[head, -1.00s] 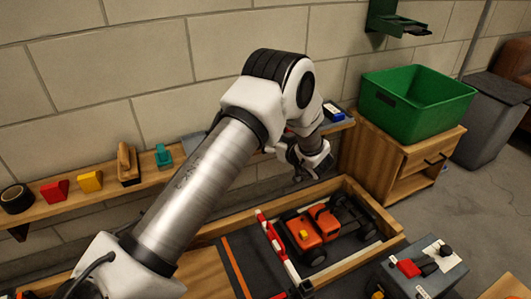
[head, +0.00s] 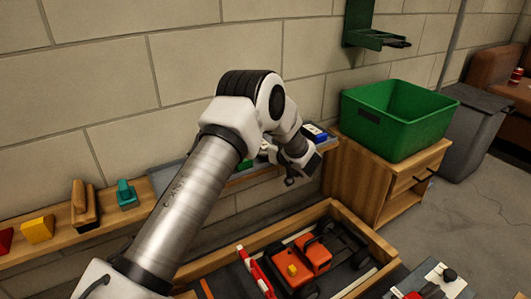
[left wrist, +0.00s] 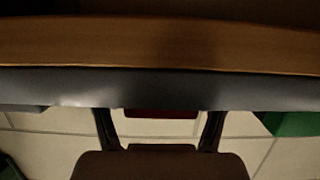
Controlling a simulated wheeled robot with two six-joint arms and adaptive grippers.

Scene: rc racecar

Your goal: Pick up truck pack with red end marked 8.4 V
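My left gripper (head: 292,178) hangs in front of the wall shelf, near its right end. In the left wrist view its two fingers (left wrist: 160,133) are apart and look empty. A dark red block (left wrist: 160,113) shows between and beyond them, partly hidden behind the shelf's grey front strip; I cannot tell whether it is the pack's red end. In the head view a blue and white pack-like item (head: 315,133) lies on the shelf just beyond the gripper. No 8.4 V marking is readable. My right gripper is not in view.
The wooden shelf (head: 150,190) holds a teal item (head: 126,194), a brown wooden item (head: 84,205) and a yellow block (head: 37,230). Below is a wooden tray (head: 368,232) with an orange car (head: 305,262). A green bin (head: 400,120) stands on a cabinet at right.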

